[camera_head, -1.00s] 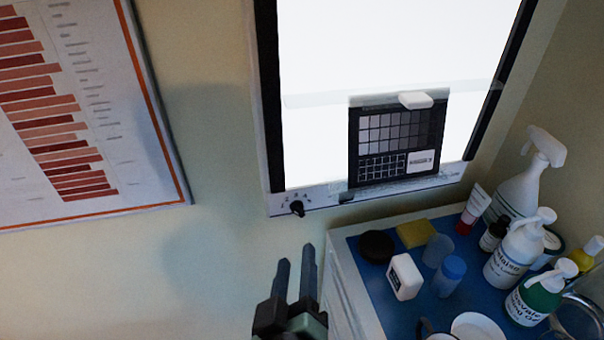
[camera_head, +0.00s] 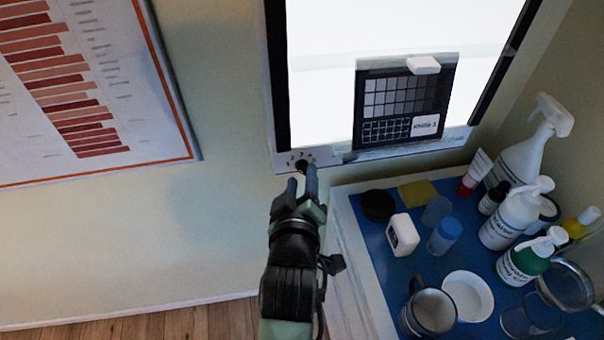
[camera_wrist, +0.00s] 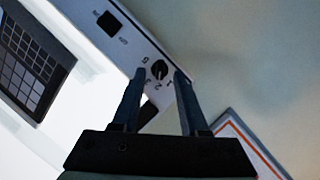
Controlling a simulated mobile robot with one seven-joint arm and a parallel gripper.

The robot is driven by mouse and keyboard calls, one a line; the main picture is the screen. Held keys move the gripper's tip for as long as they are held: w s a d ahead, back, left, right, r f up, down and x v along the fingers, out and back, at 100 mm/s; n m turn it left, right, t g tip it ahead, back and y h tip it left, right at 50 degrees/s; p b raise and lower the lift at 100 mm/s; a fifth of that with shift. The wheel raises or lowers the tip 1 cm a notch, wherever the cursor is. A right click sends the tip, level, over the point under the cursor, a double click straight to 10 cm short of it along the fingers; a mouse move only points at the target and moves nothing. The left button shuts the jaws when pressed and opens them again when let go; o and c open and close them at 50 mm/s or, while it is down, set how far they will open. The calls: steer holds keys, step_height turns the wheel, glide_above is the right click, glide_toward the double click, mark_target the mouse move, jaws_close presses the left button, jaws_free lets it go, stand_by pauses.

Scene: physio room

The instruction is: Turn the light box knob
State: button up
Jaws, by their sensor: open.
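The light box (camera_head: 400,30) is a bright white panel on the wall, with a pale lower rim. Its small black knob (camera_head: 302,164) sits at the lower left of that rim, just beyond my fingertips. In the wrist view the knob (camera_wrist: 160,69) is round and dark with number marks around it. My gripper (camera_head: 302,184) is open and empty, pointing at the knob. In the wrist view its two fingers (camera_wrist: 157,78) stand either side of the knob in the picture; I cannot tell if they touch it.
A dark test chart (camera_head: 400,105) hangs on the light box. A rocker switch (camera_wrist: 108,22) is on the same rim. Right of my arm, a blue-topped table (camera_head: 385,245) holds bottles, a mug (camera_head: 430,310) and a bowl (camera_head: 468,295). A poster (camera_head: 85,90) hangs left; the wall between is bare.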

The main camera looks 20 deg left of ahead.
steer(key=shift+x, duration=0.85)
jaws_close()
